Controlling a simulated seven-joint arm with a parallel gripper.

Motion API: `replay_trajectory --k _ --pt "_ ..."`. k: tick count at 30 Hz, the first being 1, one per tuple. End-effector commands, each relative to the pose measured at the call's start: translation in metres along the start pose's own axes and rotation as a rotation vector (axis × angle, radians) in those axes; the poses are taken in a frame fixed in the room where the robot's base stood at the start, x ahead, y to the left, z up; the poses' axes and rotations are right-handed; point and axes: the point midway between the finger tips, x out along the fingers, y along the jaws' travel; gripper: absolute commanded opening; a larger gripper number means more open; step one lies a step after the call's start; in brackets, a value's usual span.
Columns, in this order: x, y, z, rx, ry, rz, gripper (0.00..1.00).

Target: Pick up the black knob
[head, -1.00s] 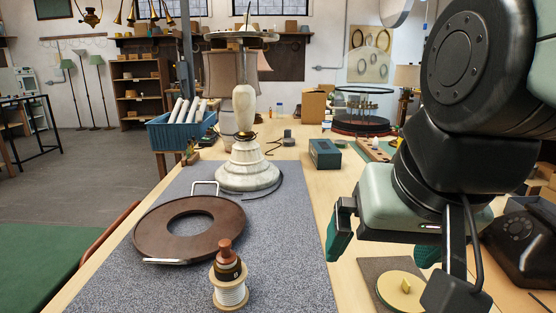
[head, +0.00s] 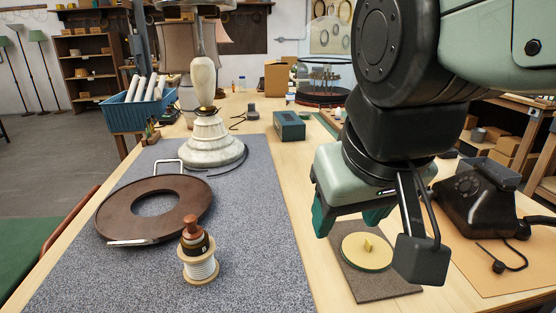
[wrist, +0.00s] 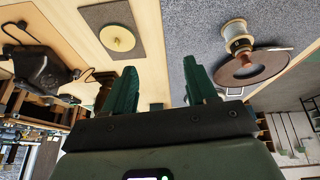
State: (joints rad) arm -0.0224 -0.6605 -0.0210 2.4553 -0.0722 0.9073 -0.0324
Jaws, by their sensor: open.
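No separate black knob is plain to see. A black collar marked with a letter (head: 196,246) sits on a spool of white cord (head: 202,270), under a reddish-brown wooden peg (head: 191,227); I cannot tell whether this collar is the knob. The spool stands upright at the front of the grey mat and also shows in the wrist view (wrist: 237,40). My gripper (wrist: 159,68) is open and empty, with green fingers. In the head view it hangs right of the spool, above the table near a round yellow disc (head: 367,252); its right finger is partly hidden.
The yellow disc lies on a brown square pad (head: 378,286). A dark ring plate (head: 115,212) and a lamp (head: 212,146) stand on the grey mat (head: 262,235). A black telephone (head: 478,202) is at right, a teal box (head: 288,126) behind. The mat's front right is clear.

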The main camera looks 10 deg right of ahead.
Motion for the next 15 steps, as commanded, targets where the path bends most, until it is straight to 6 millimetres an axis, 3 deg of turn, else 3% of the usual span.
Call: replay_trajectory --k 9,15 --pt "0.070 0.098 -0.047 -0.226 -0.340 0.206 0.57" --pt "0.126 0.172 -0.056 -0.410 -0.598 0.306 0.57"
